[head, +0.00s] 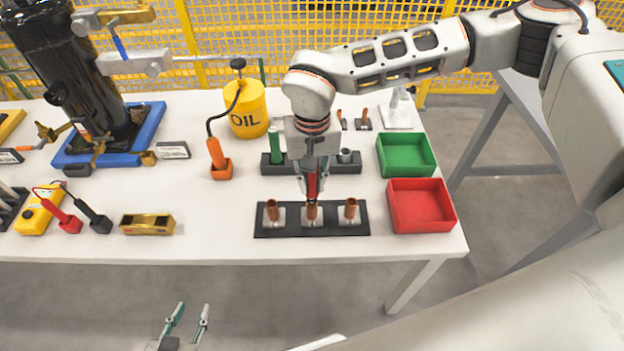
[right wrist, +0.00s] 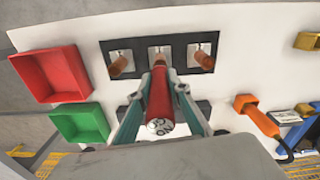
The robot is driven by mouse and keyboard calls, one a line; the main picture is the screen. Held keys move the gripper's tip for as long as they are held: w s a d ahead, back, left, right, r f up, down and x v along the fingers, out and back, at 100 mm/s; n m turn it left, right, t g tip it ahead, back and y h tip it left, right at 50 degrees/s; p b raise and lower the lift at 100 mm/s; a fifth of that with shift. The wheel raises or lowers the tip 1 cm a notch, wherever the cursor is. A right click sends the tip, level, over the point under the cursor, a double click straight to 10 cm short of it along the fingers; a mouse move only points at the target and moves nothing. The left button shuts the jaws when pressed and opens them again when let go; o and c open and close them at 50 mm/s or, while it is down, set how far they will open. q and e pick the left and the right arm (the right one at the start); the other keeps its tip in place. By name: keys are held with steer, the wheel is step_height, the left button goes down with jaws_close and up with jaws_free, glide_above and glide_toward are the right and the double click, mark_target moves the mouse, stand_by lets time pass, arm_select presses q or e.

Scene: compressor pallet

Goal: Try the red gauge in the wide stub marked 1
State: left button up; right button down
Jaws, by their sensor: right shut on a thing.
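The red gauge (head: 312,184) is held upright in my right gripper (head: 312,190), and it also shows between the fingers in the right wrist view (right wrist: 160,98). Its lower end is at the middle of three copper stubs (head: 312,213); I cannot tell whether it is inside. The other stubs stand left (head: 272,212) and right (head: 350,210) on the black plate (head: 332,232). Their marks are not readable, so I cannot tell which is 1. My left gripper (head: 188,320) is open and empty, in front of the table.
Behind is a dark rack (head: 325,168) with a green gauge (head: 276,144). Green (head: 406,155) and red (head: 421,205) trays stand right of it. An orange holder (head: 221,168) and yellow oil can (head: 249,112) are to the left. The table front is clear.

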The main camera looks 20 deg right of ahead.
steer(key=shift+f, duration=0.55)
stand_by(0.4)
stand_by(1.4)
steer(key=shift+r+p, duration=0.95)
steer(key=shift+r, duration=0.6)
steer(key=shift+f, duration=0.2)
steer(key=shift+f+b, duration=0.65)
steer(key=shift+f, duration=0.15)
stand_by(0.8)
